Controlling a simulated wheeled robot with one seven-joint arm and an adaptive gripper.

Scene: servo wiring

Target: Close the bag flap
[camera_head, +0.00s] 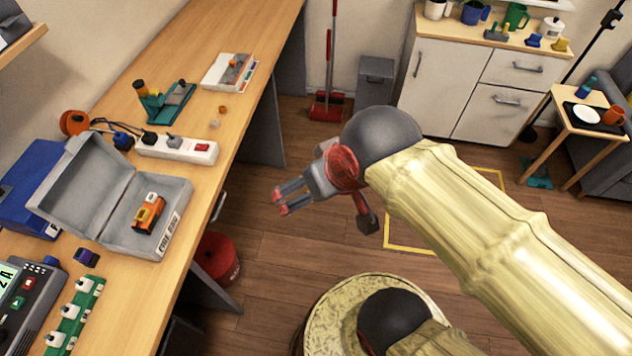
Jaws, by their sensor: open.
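The bag is a grey, box-like case (172,202) on the workbench at the left, with a partly legible label on its front side. Its flap (82,172) stands open, tilted up and back to the left. An orange and dark block (148,213) sits inside the bag. My gripper (279,199) is open and empty, its red-tipped fingers pointing left. It is out over the floor to the right of the bench edge, apart from the bag and flap.
A white power strip (176,148) with plugs and cables lies just behind the bag. A blue case (30,180) stands left of the flap. A green strip (76,315) and a meter-like device (28,300) are in front. A red bin (217,258) stands below the bench edge.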

